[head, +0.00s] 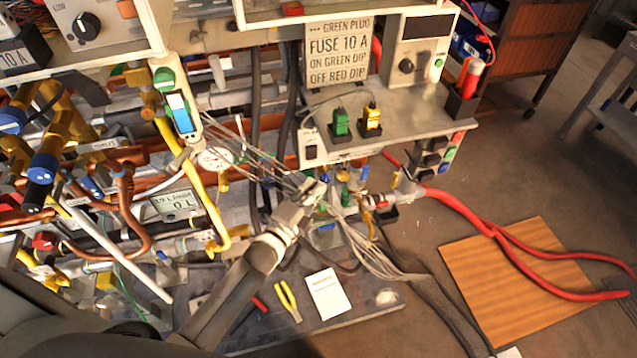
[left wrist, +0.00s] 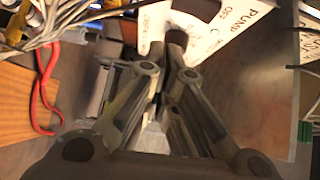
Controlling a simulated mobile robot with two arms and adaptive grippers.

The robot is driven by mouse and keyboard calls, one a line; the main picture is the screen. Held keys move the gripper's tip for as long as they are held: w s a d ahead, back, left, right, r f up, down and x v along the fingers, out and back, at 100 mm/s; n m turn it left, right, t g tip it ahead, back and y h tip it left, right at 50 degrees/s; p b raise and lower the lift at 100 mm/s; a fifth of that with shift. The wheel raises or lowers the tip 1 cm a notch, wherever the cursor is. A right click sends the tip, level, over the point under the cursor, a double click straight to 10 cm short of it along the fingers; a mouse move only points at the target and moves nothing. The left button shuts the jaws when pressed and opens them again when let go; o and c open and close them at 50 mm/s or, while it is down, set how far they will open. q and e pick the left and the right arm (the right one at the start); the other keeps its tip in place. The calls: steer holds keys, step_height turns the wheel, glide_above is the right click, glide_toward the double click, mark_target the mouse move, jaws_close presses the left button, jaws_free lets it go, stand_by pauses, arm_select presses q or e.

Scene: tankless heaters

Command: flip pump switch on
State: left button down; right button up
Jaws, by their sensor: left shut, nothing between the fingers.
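The pump label (left wrist: 218,32), a white plate reading "PUMP" and "OFF", shows at the top of the left wrist view. My left gripper (left wrist: 163,50) is shut and empty, its fingertips overlapping the label's left part in that view; I cannot tell whether they touch it. The switch lever itself is not clear behind the fingers. In the head view my left gripper (head: 316,187) is below the front edge of the bench panel, just under a white plate with a dark rocker (head: 311,152). My right gripper is not in view.
Grey cables (head: 372,258) hang around the gripper. A yellow pipe (head: 205,195) and copper pipes stand left. Green (head: 340,124) and yellow (head: 371,118) plugs sit on the shelf. Pliers (head: 288,301) and a white card (head: 327,293) lie below. A red hose (head: 470,215) runs right.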

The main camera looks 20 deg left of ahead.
arm_select(q)
steer(key=s+a, duration=0.1)
steer(key=s, duration=0.5)
steer(key=shift+s+a+f+b, duration=0.3)
steer(key=shift+s+f+b, duration=0.1)
steer(key=shift+b, duration=0.05)
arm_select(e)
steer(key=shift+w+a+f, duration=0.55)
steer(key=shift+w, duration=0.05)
